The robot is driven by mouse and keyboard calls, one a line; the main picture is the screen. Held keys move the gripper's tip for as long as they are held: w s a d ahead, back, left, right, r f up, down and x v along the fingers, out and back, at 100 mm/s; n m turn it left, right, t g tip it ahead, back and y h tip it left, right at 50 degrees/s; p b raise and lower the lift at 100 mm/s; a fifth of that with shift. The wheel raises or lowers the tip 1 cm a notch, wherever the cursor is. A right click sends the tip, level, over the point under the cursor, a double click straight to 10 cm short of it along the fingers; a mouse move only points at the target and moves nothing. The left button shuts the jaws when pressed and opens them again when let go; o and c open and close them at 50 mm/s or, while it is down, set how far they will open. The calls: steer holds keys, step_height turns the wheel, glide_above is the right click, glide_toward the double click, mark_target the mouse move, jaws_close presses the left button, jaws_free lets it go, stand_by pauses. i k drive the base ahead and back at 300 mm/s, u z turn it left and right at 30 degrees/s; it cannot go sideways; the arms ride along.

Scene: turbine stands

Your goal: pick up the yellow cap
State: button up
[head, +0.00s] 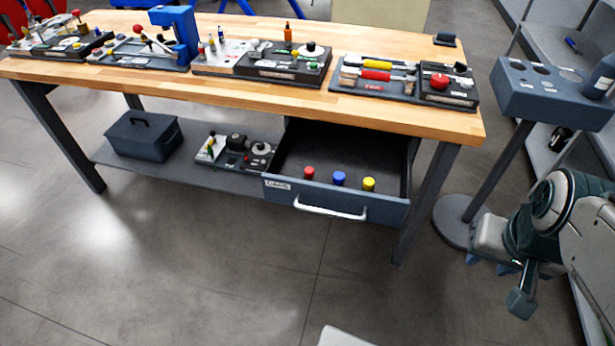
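The yellow cap (369,184) stands in the open drawer (385,208) under the workbench, near the drawer's front wall. A blue cap (339,178) and a red cap (309,173) stand to its left in the same drawer, with gaps between them. The lower part of the yellow cap is hidden by the drawer front. My gripper (490,264) is at the right, outside the drawer and well apart from the cap. Its fingers are small and partly hidden, so I cannot tell their opening.
The wooden bench top (400,115) overhangs the drawer's back. A bench leg (428,205) and a grey stand (503,165) lie between the drawer and my arm. A silver handle (330,211) sticks out in front. The floor (250,270) before the drawer is clear.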

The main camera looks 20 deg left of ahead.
mark_target(368, 183)
steer(key=u, duration=1.3)
steer(key=k, duration=0.3)
steer(key=z, duration=0.5)
steer(key=i, duration=0.4)
